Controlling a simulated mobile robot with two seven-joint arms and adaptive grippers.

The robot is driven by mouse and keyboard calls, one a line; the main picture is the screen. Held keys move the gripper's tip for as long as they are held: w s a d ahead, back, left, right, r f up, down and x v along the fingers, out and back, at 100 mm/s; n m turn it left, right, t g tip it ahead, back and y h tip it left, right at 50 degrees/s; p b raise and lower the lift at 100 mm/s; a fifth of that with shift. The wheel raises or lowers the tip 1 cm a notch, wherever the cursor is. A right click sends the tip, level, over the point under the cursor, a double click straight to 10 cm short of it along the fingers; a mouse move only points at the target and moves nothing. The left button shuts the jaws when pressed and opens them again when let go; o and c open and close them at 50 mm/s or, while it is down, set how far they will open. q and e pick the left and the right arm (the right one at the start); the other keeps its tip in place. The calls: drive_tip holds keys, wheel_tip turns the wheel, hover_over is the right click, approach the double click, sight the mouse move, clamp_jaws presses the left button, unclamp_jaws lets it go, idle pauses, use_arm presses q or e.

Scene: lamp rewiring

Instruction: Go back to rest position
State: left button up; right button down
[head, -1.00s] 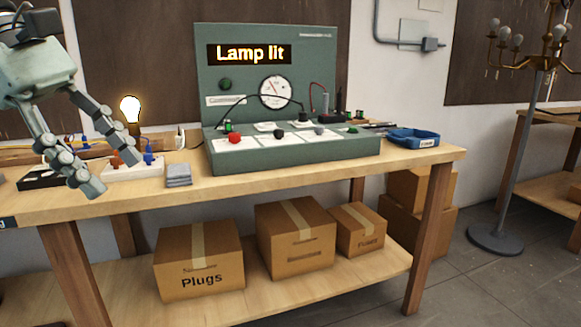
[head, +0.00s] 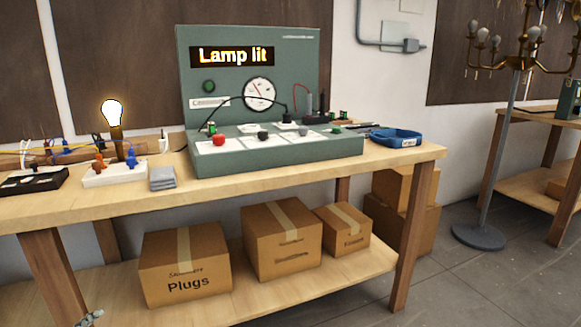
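A small part of what looks like my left gripper (head: 90,319) shows at the bottom left edge, below the tabletop; its fingers are mostly cut off. My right gripper is out of view. The lit bulb (head: 113,113) stands upright on the white terminal block (head: 114,173), with orange and blue connectors on it. The green test panel (head: 250,80) stands on the bench and its display (head: 232,56) reads "Lamp lit". No gripper touches the lamp or the panel.
Cardboard boxes (head: 184,264) sit on the shelf below. A chandelier stand (head: 500,130) is at the right, with open floor in front of it.

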use_arm(q)
drive_tip(key=s+d+f+n+g, duration=0.3)
drive_tip(key=s+f, duration=0.2)
drive_tip(key=f, duration=0.3)
drive_tip(key=s+d+f+n+g, duration=0.2)
drive_tip(key=s+d+f+n, duration=0.15)
drive_tip(key=s+f, duration=0.4)
drive_tip(key=s+d+f+n+g+h, duration=0.1)
drive_tip(key=s+d+f+n+g, duration=0.2)
drive_tip(key=s+d+f, duration=0.9)
drive_tip(key=s+d+g, duration=0.1)
drive_tip(key=d+g, duration=0.2)
drive_tip(key=shift+s+d+f, duration=0.25)
drive_tip(key=shift+s+f, duration=0.15)
